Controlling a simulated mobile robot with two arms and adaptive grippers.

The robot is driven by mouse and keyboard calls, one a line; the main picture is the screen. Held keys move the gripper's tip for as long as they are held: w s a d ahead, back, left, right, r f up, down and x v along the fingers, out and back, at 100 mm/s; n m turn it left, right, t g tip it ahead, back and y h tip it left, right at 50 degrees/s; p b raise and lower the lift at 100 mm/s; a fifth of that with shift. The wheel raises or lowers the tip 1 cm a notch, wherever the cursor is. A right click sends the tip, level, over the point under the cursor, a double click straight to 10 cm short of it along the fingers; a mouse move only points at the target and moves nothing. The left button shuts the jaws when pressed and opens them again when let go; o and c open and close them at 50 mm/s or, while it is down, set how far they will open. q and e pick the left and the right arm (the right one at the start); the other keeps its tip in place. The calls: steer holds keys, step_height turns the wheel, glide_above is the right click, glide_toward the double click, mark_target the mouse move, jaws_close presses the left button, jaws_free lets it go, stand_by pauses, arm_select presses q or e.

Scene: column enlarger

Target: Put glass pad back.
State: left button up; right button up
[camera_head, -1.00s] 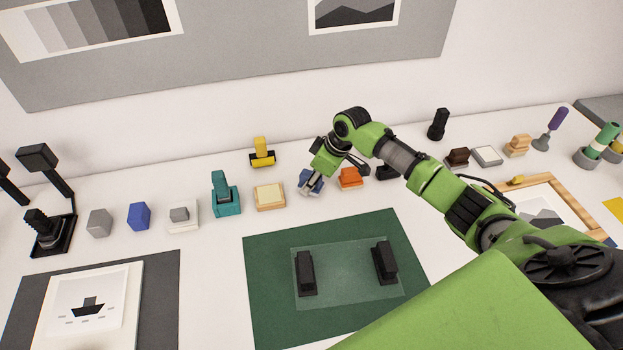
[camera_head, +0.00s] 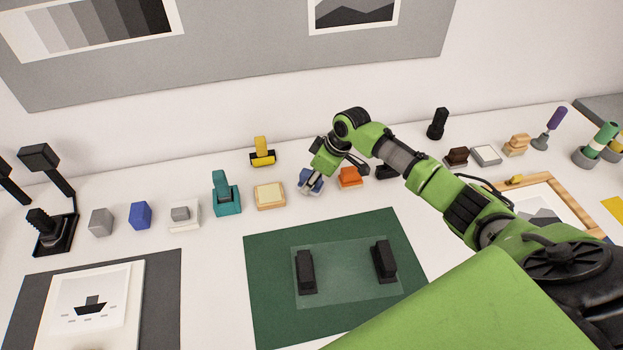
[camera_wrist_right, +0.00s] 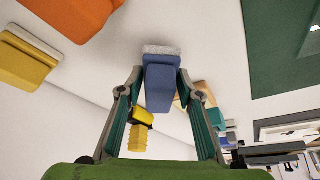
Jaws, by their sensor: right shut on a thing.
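The glass pad (camera_head: 311,181) is a blue block with a pale grey fuzzy face. It is in the row of tools at the back of the table, between a cream pad and an orange block. My right gripper (camera_head: 312,186) is shut on it from above. In the right wrist view the glass pad (camera_wrist_right: 161,82) sits between the two fingers of the gripper (camera_wrist_right: 158,85), its fuzzy edge away from the palm. Whether its underside touches the table cannot be told. My left gripper is not in view.
The cream pad (camera_head: 270,195) stands close on the left, the orange block (camera_head: 350,177) close on the right. A yellow-handled tool (camera_head: 262,153) stands behind. In front lies a green mat (camera_head: 268,318) with a clear plate (camera_head: 343,272) and two black handles. White table is bare between.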

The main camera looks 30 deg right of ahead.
stand_by(0.6)
steer(key=shift+f+b, duration=0.35)
steer(key=shift+f, duration=0.3)
stand_by(0.4)
steer(key=o, duration=1)
steer(key=shift+o, duration=0.2)
steer(key=shift+r, duration=0.1)
steer(key=shift+p+v, duration=2.6)
steer(key=shift+p, duration=0.2)
steer(key=shift+v, duration=1.35)
steer(key=shift+s+r, duration=0.1)
